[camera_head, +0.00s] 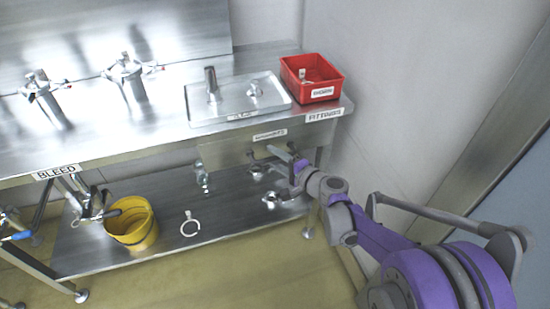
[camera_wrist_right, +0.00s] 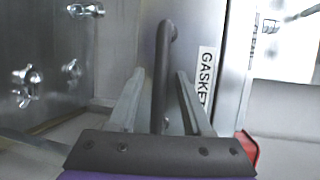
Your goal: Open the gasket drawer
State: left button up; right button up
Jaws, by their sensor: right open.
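In the right wrist view the label (camera_wrist_right: 206,75) reads "GASKET" and stands beside a dark bar handle (camera_wrist_right: 163,90). My right gripper (camera_head: 282,155) reaches the drawer from the right. In the wrist view my right gripper (camera_wrist_right: 161,72) is open, with one finger on each side of the handle. I cannot tell whether either finger touches it. My left gripper is not in view.
A red bin (camera_head: 325,76) and a metal tray (camera_head: 215,114) stand on the bench. A wall closes the right side. The floor in front is clear.

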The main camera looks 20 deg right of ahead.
grip_shut()
dwell(1.3)
